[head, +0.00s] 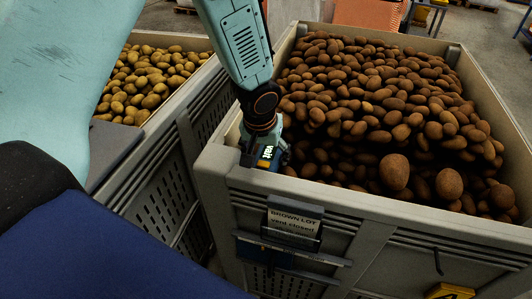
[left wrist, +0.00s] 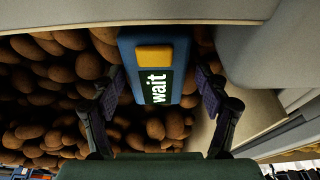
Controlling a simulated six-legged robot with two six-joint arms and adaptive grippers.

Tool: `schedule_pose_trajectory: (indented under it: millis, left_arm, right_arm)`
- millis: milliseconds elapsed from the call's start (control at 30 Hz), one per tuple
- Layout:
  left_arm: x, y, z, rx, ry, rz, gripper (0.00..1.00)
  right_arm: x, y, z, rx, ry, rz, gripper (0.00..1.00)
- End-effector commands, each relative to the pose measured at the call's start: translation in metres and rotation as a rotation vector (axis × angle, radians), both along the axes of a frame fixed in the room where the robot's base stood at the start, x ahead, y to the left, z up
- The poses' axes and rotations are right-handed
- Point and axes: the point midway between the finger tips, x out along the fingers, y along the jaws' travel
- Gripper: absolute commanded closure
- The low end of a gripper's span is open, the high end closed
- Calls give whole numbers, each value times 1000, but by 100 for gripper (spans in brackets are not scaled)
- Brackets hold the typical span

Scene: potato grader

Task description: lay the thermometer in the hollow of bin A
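The thermometer is a blue block with an orange-yellow button and a dark display reading "wait" (left wrist: 158,85). In the head view the thermometer (head: 267,157) shows at the near left inner corner of the brown-potato bin (head: 350,203). The bin's sign (head: 294,222) reads "BROWN LOT vent closed"; I see no letter A. No hollow shows clearly. My right gripper is not in view.
A second bin (head: 170,120) with paler potatoes (head: 150,80) stands at the left, a narrow gap away. Brown potatoes (head: 370,95) are heaped higher toward the back of the near bin. The rim runs close beside my left gripper. A yellow item (head: 450,291) is at lower right.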

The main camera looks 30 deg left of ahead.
Motion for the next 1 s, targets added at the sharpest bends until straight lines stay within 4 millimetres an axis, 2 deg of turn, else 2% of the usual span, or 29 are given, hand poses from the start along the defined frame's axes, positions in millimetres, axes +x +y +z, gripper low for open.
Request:
schedule_pose_trajectory:
  millis: [433,800,1000]
  left_arm:
    - [0,0,4,0,0,0,20]
    - [-18,-3,77,0,-3,0,20]
    - [-27,-5,107,0,-2,1,20]
  right_arm:
    - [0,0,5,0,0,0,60]
    - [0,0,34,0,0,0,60]
    - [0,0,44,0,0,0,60]
